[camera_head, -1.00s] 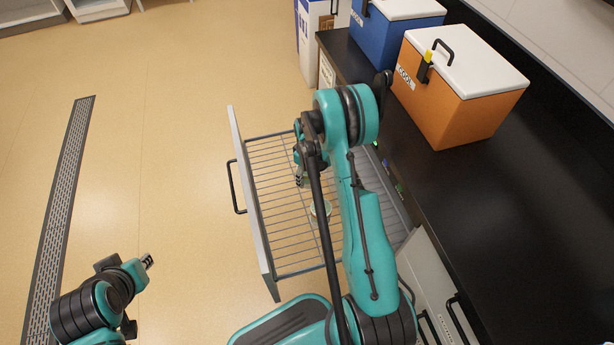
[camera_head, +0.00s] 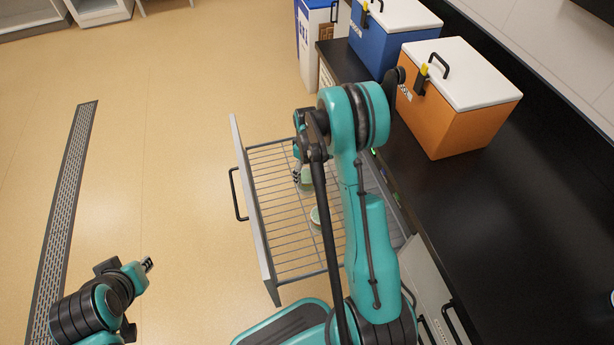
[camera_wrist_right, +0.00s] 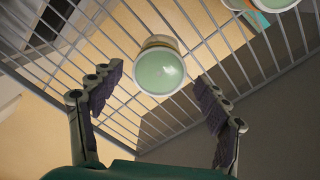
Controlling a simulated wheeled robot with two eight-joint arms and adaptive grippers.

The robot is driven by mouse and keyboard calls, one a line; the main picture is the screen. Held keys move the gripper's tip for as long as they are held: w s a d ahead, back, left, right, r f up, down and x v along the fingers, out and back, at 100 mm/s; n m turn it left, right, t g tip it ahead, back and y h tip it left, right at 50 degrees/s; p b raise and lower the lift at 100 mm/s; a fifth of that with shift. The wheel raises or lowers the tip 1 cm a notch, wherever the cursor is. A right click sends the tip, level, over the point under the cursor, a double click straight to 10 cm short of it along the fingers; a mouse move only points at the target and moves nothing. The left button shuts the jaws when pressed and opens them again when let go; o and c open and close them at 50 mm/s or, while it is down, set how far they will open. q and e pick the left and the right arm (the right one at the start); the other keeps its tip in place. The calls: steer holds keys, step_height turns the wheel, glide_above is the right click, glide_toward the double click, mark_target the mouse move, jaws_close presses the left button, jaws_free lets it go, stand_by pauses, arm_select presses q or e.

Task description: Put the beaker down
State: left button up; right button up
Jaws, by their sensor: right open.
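A beaker (camera_wrist_right: 160,68) with pale green contents stands on the wire rack of the pulled-out drawer (camera_head: 258,215). It shows in the head view (camera_head: 307,180) just right of my right gripper (camera_head: 297,174). In the right wrist view my right gripper (camera_wrist_right: 158,82) is open, its two dark-padded fingers spread on either side of the beaker with visible gaps. A second green-filled vessel (camera_head: 316,216) is in the drawer nearer the front, and is cut off at the top of the wrist view (camera_wrist_right: 268,3). My left gripper (camera_head: 147,265) hangs over the floor, too small to read.
The black counter (camera_head: 490,210) runs along the right, with an orange cooler box (camera_head: 450,120) and a blue cooler box (camera_head: 380,42) on it. The drawer front (camera_head: 251,205) stands out over open floor. My right arm hides part of the drawer.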

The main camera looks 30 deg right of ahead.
step_height(320, 180, up, 5)
steer(key=shift+a+f+p, duration=0.1)
steer(key=shift+p, duration=0.45)
steer(key=s+a+r+m+t, duration=0.2)
steer(key=s+a+r, duration=0.4)
steer(key=r, duration=0.4)
steer(key=s+a+r+m+t, duration=0.1)
steer(key=s+a+r+t, duration=0.3)
steer(key=r, duration=0.6)
steer(key=s+a+r+m+t, duration=0.1)
steer(key=s+a, duration=0.4)
steer(key=s, duration=0.4)
steer(key=shift+a+r+m, duration=0.15)
steer(key=shift+r+m, duration=0.05)
steer(key=shift+m, duration=0.1)
